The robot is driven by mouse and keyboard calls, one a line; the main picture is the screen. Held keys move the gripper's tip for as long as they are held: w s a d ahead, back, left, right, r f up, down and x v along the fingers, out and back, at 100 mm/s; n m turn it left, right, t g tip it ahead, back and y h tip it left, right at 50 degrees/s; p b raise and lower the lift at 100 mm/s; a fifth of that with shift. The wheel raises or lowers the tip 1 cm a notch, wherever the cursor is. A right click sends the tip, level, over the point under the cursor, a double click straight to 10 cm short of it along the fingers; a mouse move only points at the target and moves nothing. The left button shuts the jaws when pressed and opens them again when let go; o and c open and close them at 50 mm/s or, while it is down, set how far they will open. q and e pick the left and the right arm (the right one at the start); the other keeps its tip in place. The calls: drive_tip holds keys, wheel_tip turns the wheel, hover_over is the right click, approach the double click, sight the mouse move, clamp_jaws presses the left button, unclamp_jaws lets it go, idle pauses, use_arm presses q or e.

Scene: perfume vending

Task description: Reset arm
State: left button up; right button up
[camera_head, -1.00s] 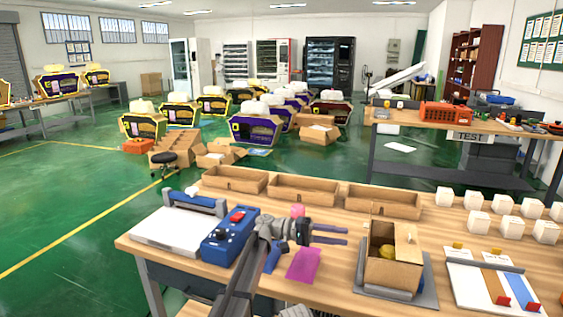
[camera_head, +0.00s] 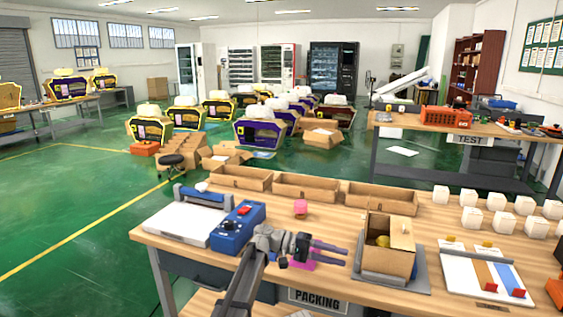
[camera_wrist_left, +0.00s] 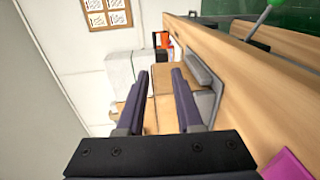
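My left gripper (camera_head: 345,256) hangs over the packing bench (camera_head: 335,207), its arm coming in from the bottom left. Its two dark fingers are apart with nothing between them. In the left wrist view the fingers (camera_wrist_left: 157,84) also stand apart and empty. A magenta sheet (camera_head: 299,263) lies under and partly behind the gripper; it also shows in the left wrist view (camera_wrist_left: 286,165). An open cardboard box (camera_head: 401,258) with a yellow item (camera_head: 383,241) inside stands just right of the fingertips. My right gripper is not in view.
A blue control box (camera_head: 238,227) and a white-bedded device (camera_head: 178,224) stand left of the gripper. A small pink item (camera_head: 300,207) sits behind it. Cardboard trays (camera_head: 305,187) line the back edge. White boxes (camera_head: 496,223) and a white panel (camera_head: 470,284) are at the right.

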use_arm(q)
drive_tip(key=s+a+f+n+t+y, duration=0.2)
drive_tip(key=s+a+f+t+y, duration=0.2)
drive_tip(key=s+a+f+y, duration=0.65)
drive_tip(key=s+a+f+n+t+y, duration=0.1)
drive_tip(key=s+a+f+y, duration=0.3)
drive_tip(key=a, duration=0.7)
drive_tip(key=s+a+f+t+y, duration=0.15)
drive_tip(key=s+a+f, duration=0.4)
drive_tip(key=a, duration=0.55)
drive_tip(key=s+d+m+g+y, duration=0.15)
drive_tip(key=s+d+m, duration=0.3)
drive_tip(key=d, duration=0.65)
wheel_tip(320, 180, up, 17)
drive_tip(key=p, duration=1.7)
drive_tip(key=shift+s+n, duration=0.35)
drive_tip(key=shift+n, duration=0.1)
